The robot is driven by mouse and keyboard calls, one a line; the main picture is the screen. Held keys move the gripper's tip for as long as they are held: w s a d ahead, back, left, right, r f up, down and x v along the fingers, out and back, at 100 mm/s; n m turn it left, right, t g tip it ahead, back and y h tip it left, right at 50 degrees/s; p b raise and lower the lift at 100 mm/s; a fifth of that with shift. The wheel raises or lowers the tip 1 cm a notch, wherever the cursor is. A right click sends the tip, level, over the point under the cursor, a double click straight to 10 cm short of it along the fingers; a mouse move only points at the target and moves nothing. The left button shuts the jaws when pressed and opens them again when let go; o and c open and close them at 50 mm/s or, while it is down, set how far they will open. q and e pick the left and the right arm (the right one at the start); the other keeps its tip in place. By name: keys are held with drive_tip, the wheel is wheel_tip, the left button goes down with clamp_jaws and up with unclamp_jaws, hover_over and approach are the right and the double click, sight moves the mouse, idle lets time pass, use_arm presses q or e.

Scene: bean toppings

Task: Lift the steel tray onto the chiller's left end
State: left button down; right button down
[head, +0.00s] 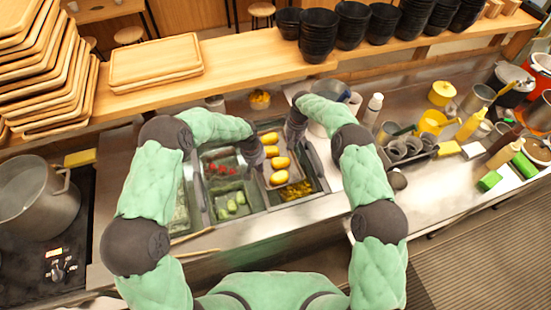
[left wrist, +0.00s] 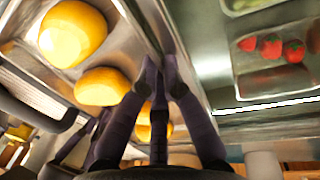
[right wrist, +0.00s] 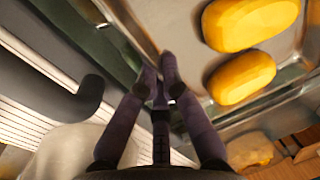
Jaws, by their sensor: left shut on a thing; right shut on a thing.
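The steel tray (head: 266,172) holds several yellow oval items and sits or hovers over the right part of the chiller (head: 246,222); I cannot tell if it touches. My left gripper (head: 257,157) is shut on its left rim, and the tray wall (left wrist: 136,40) passes between the fingers in the left wrist view. My right gripper (head: 296,140) is shut on the opposite rim; the tray (right wrist: 174,28) also shows in the right wrist view. The chiller's left end (head: 187,205) is partly hidden by my left arm.
Chiller pans hold strawberries (head: 220,170) and green pieces (head: 232,205). A pan of yellow-green food (head: 296,190) lies at the right end. A pot (head: 35,195) stands on the stove at left. Wooden trays (head: 155,60) lie on the shelf behind.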

use_arm(q)
drive_tip(key=shift+r, duration=0.2)
use_arm(e)
drive_tip(key=shift+r, duration=0.2)
